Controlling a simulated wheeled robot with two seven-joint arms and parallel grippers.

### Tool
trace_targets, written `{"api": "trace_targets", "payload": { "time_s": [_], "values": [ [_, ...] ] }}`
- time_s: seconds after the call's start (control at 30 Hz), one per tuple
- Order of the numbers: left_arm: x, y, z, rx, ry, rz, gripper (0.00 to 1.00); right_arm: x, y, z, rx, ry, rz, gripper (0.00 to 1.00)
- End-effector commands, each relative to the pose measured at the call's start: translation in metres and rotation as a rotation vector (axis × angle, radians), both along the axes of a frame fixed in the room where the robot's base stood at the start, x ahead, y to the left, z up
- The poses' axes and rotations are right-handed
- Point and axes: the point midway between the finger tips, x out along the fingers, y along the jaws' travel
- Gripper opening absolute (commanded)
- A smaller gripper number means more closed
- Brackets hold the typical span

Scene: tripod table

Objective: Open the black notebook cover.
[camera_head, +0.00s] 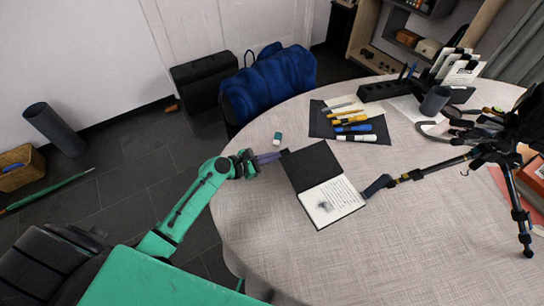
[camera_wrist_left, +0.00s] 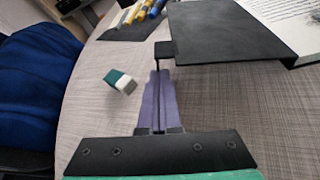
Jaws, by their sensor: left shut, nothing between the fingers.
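The notebook lies open on the round table in the head view. Its black cover (camera_head: 312,165) is turned to the far side, and a white page (camera_head: 332,203) with writing and a sketch shows on the near side. My left gripper (camera_head: 280,155) is shut and empty, its purple fingers beside the cover's left edge. In the left wrist view the shut fingers (camera_wrist_left: 160,75) point at a small black tab beside the cover (camera_wrist_left: 235,32); I cannot tell whether they touch it. The cover looks slightly raised above the table there. My right gripper is not in view.
A tripod (camera_head: 510,170) stands at the right, one leg reaching near the page. A green and white eraser (camera_head: 277,139) lies beyond my left gripper. A dark mat (camera_head: 345,122) with several markers lies behind the notebook. The table's near part is clear.

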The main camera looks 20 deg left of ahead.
Motion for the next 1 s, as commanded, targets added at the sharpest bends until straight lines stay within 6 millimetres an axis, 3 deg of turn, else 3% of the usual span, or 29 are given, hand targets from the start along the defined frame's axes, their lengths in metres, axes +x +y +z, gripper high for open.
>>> {"api": "trace_targets", "payload": {
  "time_s": [0.17, 0.33, 0.47, 1.0],
  "values": [
    [-0.001, 0.000, 0.007, 0.016, -0.019, 0.001, 0.00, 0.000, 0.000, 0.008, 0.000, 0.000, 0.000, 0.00],
    [-0.005, -0.004, 0.042, 0.143, -0.150, 0.000, 0.00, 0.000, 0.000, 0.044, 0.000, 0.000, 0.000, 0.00],
    [-0.008, -0.007, 0.054, 0.173, -0.180, 0.002, 0.00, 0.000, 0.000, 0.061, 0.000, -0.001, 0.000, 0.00],
    [-0.009, -0.010, 0.054, 0.172, -0.179, 0.000, 0.00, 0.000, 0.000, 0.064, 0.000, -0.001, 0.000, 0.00]
  ]
}}
